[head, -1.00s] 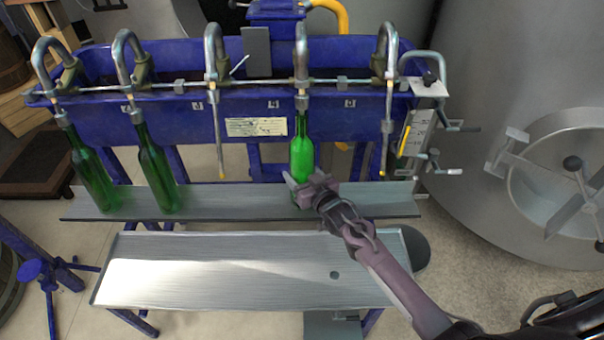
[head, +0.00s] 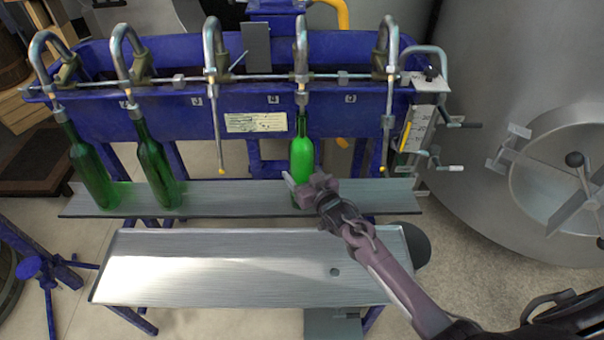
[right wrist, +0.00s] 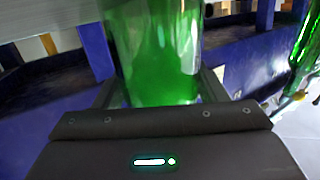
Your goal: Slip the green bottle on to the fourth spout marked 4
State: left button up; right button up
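The green bottle (head: 302,157) stands upright under the fourth spout (head: 302,60), above the grey shelf. The spout's tube goes into the bottle's neck. My right gripper (head: 303,184) is at the bottle's lower body, with a finger on each side. In the right wrist view the bottle (right wrist: 158,50) fills the space between the fingers, and I see no clear gap. Its base is partly hidden by the gripper. The label 4 (head: 273,99) is on the blue trough, left of this spout. My left gripper is not in view.
Two other green bottles (head: 92,175) (head: 160,170) hang on the two leftmost spouts, over the grey shelf (head: 240,195). The third spout (head: 211,55) and the rightmost spout (head: 389,50) are empty. A bare metal tray (head: 230,270) lies in front. A steel tank (head: 520,70) stands at right.

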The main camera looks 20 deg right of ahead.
jog(key=o, duration=0.4)
jog(key=shift+o, duration=0.2)
jog(key=shift+s+f, duration=0.1)
jog(key=shift+f, duration=0.1)
jog(key=s+r+g+h, duration=0.25)
jog(key=s+g, duration=0.35)
jog(key=s, duration=1)
jog(key=s+r+g+h, duration=0.1)
jog(key=s+r+g, duration=0.45)
jog(key=s, duration=1.05)
notch_tip(320, 180, down, 31)
jog(key=s+g, duration=0.2)
jog(key=g, duration=0.1)
jog(key=s+d+f, duration=0.2)
jog(key=s+f, duration=0.7)
jog(key=s, duration=0.1)
jog(key=s+d+f+p, duration=0.1)
jog(key=s+d+f, duration=0.1)
jog(key=s+f, duration=0.7)
jog(key=shift+s+d+n+g, duration=0.15)
jog(key=shift+s+n+g, duration=0.25)
jog(key=shift+s, duration=0.2)
